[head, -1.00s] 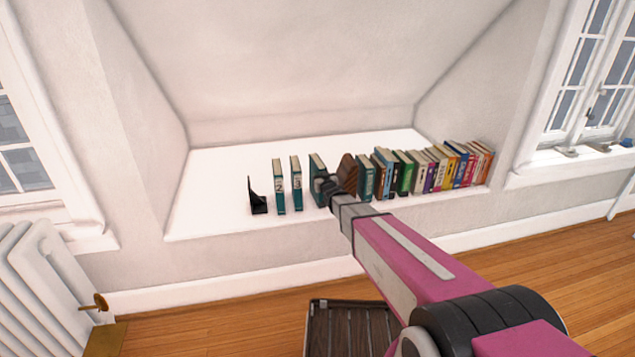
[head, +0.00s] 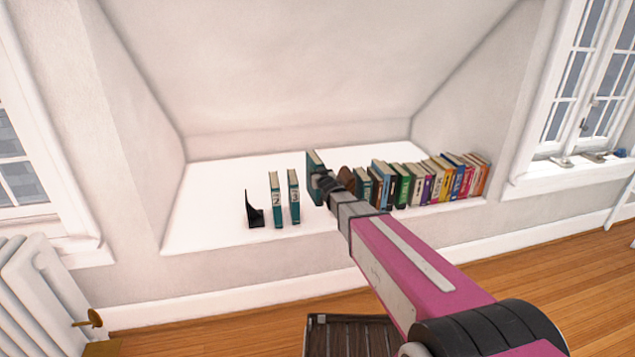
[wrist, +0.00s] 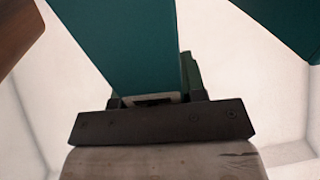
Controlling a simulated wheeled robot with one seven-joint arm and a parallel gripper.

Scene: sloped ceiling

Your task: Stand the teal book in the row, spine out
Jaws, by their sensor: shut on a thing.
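My gripper (head: 320,184) is shut on a teal book (head: 314,164), which is upright above or on the window-niche ledge. In the wrist view the teal book (wrist: 125,45) runs up from between the jaws. The gripper hides part of its front, and I cannot tell whether its base touches the ledge. To its left stand two teal books, numbered 2 (head: 275,200) and 3 (head: 294,198), with a gap between 3 and the held book. Another teal surface (wrist: 285,25) shows at upper right in the wrist view.
A black bookend (head: 253,212) stands left of book 2. A brown wooden bookend (head: 346,179) is close to the right of my gripper, partly hidden. Beyond it a row of coloured books (head: 427,180) fills the right side. The white ledge (head: 205,215) is clear at left.

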